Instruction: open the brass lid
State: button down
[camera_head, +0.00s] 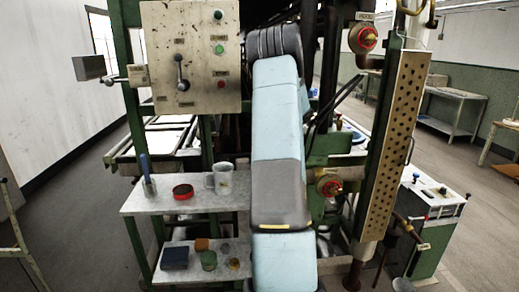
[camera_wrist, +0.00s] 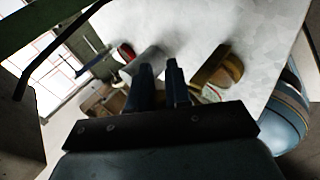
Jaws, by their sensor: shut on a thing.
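In the wrist view, my gripper (camera_wrist: 161,76) has its two dark fingers close together with a narrow gap. It is shut on what I take to be part of the brass lid. The held part is mostly hidden by the fingers. A brass-coloured rounded piece (camera_wrist: 218,70), probably the lid, shows just right of the fingers over a pale grey surface (camera_wrist: 255,45). I cannot tell whether the lid is raised. In the head view my light blue arm covers the middle, and neither the gripper nor the lid can be made out.
In the head view, a shelf (camera_head: 205,203) holds a red-rimmed tin (camera_head: 183,191), a pale mug (camera_head: 220,179) and a brush cup (camera_head: 149,185). A dark blue box (camera_head: 175,257) sits below. A perforated panel (camera_head: 390,145) stands right of my arm.

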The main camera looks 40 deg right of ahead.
jog(key=shift+a+f+g, duration=0.15)
jog(key=shift+f+g, duration=0.15)
dwell(0.4)
jog(key=c, duration=1.1)
grip_release()
jog(key=shift+r, duration=0.1)
jog(key=shift+w, duration=0.1)
